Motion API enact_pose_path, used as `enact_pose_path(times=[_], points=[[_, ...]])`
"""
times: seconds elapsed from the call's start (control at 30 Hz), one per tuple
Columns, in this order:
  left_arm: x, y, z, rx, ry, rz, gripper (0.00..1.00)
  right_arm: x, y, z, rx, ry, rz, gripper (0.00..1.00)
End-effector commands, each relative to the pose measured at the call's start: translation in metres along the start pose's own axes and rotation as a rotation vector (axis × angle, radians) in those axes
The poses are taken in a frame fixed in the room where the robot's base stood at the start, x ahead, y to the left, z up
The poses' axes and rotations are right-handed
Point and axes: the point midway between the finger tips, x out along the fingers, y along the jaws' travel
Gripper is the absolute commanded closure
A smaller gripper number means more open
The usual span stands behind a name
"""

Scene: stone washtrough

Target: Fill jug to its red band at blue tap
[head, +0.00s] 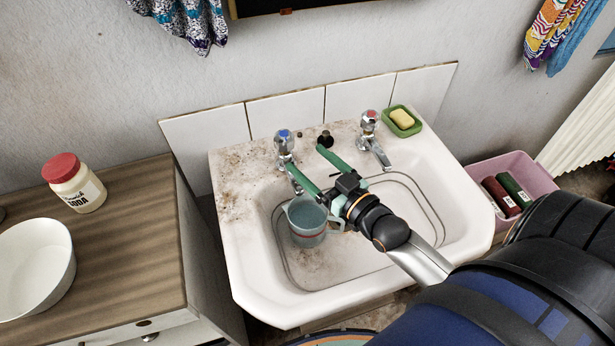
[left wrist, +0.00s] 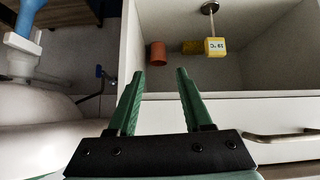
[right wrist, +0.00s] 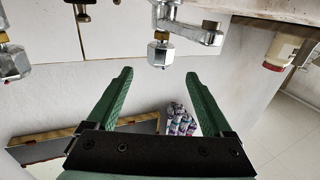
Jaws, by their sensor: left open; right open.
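The clear jug (head: 306,216) with a red band stands upright in the basin, below the spout of the blue tap (head: 284,141). It looks bluish inside; I cannot tell the water level against the band or whether water is running. My right gripper (head: 307,159) is open and empty above the jug, its fingers pointing toward the blue tap. In the right wrist view, a chrome tap knob (right wrist: 158,53) lies just beyond the open fingertips, apart from them. My left gripper (left wrist: 160,72) is open and empty, seen only in the left wrist view, facing an open drawer.
The red tap (head: 370,120) and green soap dish (head: 402,120) are on the right of the basin (head: 255,285). A soda jar (head: 74,184) and white bowl (head: 35,265) stand on the wooden cabinet. A pink bin (head: 535,172) is at right. The drawer holds a yellow block (left wrist: 215,47).

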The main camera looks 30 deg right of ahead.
Motion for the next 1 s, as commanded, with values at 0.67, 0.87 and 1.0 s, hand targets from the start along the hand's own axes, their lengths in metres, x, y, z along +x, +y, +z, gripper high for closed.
enact_pose_path(times=[0.67,0.87,1.0], points=[[0.013,0.003,0.011,0.001,-0.003,0.009,0.50,0.019,0.006,-0.001,0.000,0.002,-0.015,0.15],[0.013,0.003,0.011,0.001,-0.001,0.009,0.50,0.052,0.005,-0.001,0.000,0.002,-0.015,0.15],[0.013,0.003,0.011,0.001,0.000,0.009,0.50,0.073,0.005,0.000,0.000,0.000,-0.015,0.15]])
